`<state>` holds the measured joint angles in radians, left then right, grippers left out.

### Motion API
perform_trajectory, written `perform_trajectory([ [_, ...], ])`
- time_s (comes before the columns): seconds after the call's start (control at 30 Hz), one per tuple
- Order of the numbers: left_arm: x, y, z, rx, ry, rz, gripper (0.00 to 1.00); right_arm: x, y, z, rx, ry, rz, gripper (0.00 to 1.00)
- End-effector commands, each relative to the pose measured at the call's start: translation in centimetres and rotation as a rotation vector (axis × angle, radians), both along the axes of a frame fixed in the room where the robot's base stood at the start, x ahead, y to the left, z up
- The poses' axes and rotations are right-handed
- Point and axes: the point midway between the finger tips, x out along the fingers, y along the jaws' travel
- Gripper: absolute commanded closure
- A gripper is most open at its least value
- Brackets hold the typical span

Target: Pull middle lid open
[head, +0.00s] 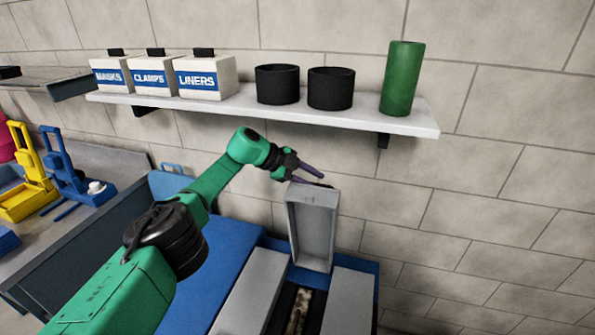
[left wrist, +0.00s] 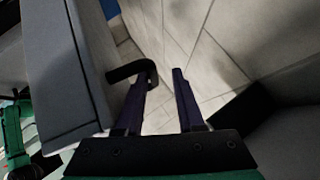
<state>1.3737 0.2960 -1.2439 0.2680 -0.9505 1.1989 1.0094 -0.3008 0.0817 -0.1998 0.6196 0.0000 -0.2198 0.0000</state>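The middle lid (head: 312,228) stands swung up, close to upright, with its recessed grey inner side facing the head camera. Its grey panel fills the left of the left wrist view (left wrist: 58,65), with a black hooked handle (left wrist: 130,71) on its edge. My left gripper (head: 322,176) is at the lid's top edge. In the left wrist view its two dark purple fingers (left wrist: 163,78) are apart. The handle is at the tip of the left finger; I cannot tell whether they touch. My right gripper is out of view.
Flat grey lids lie at left (head: 250,292) and right (head: 350,299) of the dark open slot (head: 297,311). Above is a white shelf (head: 350,113) with labelled boxes (head: 205,78), black cups (head: 331,88) and a green cylinder (head: 402,79). A tiled wall (head: 480,215) stands behind.

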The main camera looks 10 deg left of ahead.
Motion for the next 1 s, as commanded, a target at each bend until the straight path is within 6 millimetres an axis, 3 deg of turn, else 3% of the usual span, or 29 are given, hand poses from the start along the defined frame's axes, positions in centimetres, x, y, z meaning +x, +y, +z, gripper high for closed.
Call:
perform_trajectory([
  [0.2, -0.8, 2.0, 1.1, 0.005, -0.002, 0.007, 0.55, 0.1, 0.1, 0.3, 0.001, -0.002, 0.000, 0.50],
  [0.73, -4.7, 9.5, 7.6, -0.002, -0.010, 0.003, 0.55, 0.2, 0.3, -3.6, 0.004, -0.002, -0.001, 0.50],
  [1.0, -5.4, 10.8, 8.9, -0.003, -0.007, 0.000, 0.55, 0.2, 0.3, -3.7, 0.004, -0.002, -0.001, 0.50],
])
